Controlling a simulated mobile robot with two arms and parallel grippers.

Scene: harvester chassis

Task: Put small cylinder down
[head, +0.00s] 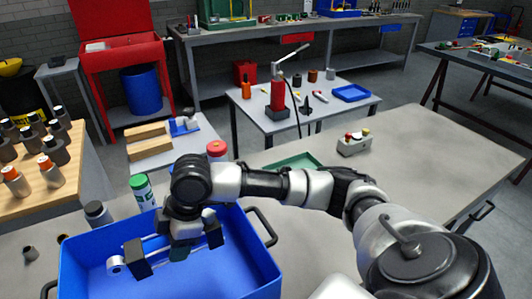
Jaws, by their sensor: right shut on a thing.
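My right gripper (178,249) reaches in from the right over the blue bin (250,262) and points down into it. My left gripper is not in view.
The bin stands on a grey workbench (430,150) with handles at its sides. A green-and-white bottle (142,192) and a dark-capped bottle (97,213) stand close behind it. A green tray (295,162) and a control box (354,145) are farther right. The bench's right part is clear.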

